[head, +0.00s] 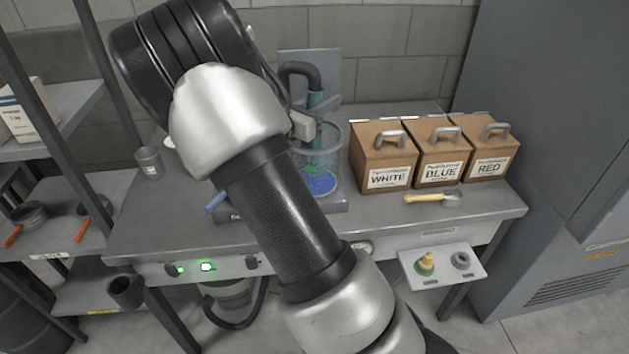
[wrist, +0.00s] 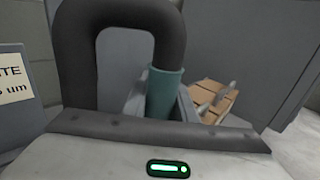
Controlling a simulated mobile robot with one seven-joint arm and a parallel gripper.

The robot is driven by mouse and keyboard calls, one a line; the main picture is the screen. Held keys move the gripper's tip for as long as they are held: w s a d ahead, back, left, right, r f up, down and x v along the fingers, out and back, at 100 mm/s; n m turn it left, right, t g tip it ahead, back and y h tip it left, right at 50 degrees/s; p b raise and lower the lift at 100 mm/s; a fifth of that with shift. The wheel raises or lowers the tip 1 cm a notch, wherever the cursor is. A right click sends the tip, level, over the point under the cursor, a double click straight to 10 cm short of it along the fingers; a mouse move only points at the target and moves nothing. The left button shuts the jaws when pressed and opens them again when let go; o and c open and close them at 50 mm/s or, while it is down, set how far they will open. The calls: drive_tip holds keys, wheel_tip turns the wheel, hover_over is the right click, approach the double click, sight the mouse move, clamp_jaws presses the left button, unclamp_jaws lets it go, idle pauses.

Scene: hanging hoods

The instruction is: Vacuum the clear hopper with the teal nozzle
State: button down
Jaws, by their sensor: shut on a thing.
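The teal nozzle (head: 316,108) stands roughly upright on a dark bent hose, its lower part within the outline of the clear hopper (head: 333,143). Blue material (head: 321,183) with a green patch shows at the hopper's bottom. My gripper (head: 307,126) is shut on the nozzle near the hopper's rim; my arm hides much of the hopper's left side. In the wrist view the teal nozzle (wrist: 164,92) and the dark hose (wrist: 122,18) rise just beyond my gripper's body.
Boxes labelled WHITE (head: 385,160), BLUE (head: 440,155) and RED (head: 487,150) stand right of the hopper. A yellow-handled tool (head: 432,198) lies before them. A metal cup (head: 149,163) stands at the left. A small control panel (head: 443,265) juts from the bench front.

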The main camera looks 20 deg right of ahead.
drive_tip(key=shift+f+b, duration=0.6)
drive_tip(key=shift+f, duration=0.35)
idle(0.7)
drive_tip(key=shift+r, duration=0.15)
idle(0.7)
wheel_tip(320, 180, up, 18)
drive_tip(key=p, duration=1.4)
idle(0.9)
